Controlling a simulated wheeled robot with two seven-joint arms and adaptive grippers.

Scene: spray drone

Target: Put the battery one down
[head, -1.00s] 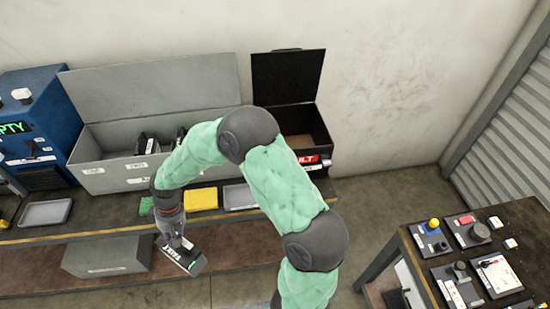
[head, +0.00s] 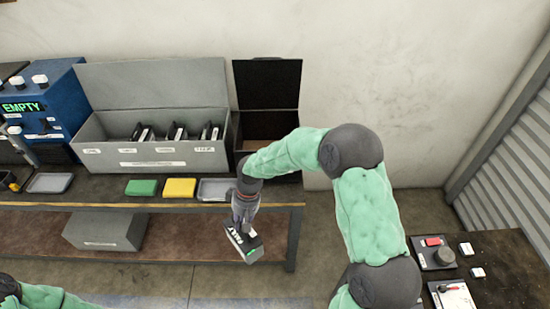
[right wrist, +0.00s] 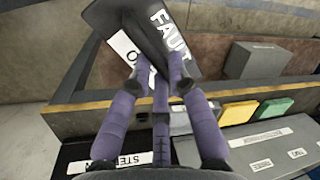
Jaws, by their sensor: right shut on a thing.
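The battery (head: 244,248) is a dark block with white lettering, a pale label and a little green on it. My right gripper (head: 241,229) is shut on it and holds it tilted, in the air in front of the bench's front edge, near the bench's right end. In the right wrist view the battery (right wrist: 178,35) lies across the fingertips, with large white letters and a white label showing; part of it is behind the fingers. My left gripper is out of view; only a piece of my left arm shows at the lower left.
On the bench (head: 100,190) are a green pad (head: 141,187), a yellow pad (head: 179,188) and a grey tray (head: 214,188). Behind them stand a long grey bin (head: 150,153) with several dark batteries and an open black box (head: 268,85). A blue machine (head: 50,100) reads EMPTY.

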